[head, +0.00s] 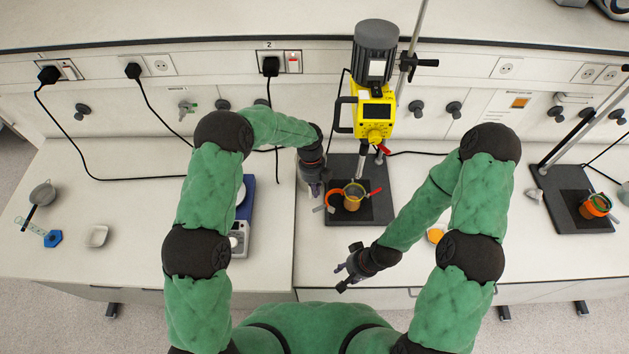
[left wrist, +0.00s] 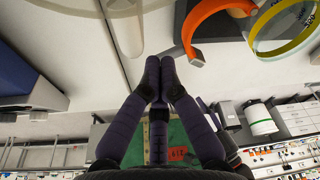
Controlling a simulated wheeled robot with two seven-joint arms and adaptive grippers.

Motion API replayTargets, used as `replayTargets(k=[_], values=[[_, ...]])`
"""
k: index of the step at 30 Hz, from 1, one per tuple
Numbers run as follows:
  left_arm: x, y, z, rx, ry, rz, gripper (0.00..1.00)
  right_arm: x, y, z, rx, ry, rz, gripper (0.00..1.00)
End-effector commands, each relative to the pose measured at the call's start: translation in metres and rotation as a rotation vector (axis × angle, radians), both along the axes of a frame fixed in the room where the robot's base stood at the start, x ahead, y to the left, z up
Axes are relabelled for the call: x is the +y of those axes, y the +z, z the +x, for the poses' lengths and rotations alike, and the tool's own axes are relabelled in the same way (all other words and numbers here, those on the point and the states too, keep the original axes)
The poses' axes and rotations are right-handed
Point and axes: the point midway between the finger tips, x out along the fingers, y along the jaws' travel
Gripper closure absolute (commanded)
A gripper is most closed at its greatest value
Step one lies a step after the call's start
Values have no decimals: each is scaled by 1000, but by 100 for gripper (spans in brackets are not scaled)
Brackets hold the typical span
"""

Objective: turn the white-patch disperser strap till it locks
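The yellow disperser (head: 374,118) with its grey motor stands on a dark base plate at the centre back. A beaker (head: 353,197) with a yellowish rim stands below it. An open curved orange strap (head: 332,202) is at its left side; the strap also shows in the left wrist view (left wrist: 207,22), left of the clear beaker's yellow rim (left wrist: 290,48). I cannot make out a white patch. My left gripper (head: 319,192) is just left of the strap, apart from it in the wrist view, its fingertips (left wrist: 160,64) together and empty. My right gripper (head: 339,279) is open and empty near the front edge.
A second stand (head: 569,185) with an orange-strapped beaker (head: 594,206) is at the right. A scale (head: 240,236) stands left of the disperser, partly behind my left arm. A small orange item (head: 435,235) lies beside my right forearm. Black cables cross the bench.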

Motion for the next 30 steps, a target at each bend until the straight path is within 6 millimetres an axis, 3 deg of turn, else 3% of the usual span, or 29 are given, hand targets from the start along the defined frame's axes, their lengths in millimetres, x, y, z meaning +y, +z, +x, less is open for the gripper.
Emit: replayTargets(k=[3,9,30], values=[[-1,-17,-4,2,1,0,100,0,4,0,0,0,0,60],[-3,-34,-6,-1,2,0,100,0,7,0,0,0,0,60],[-5,-38,-11,-1,47,0,100,0,2,0,0,0,0,60]])
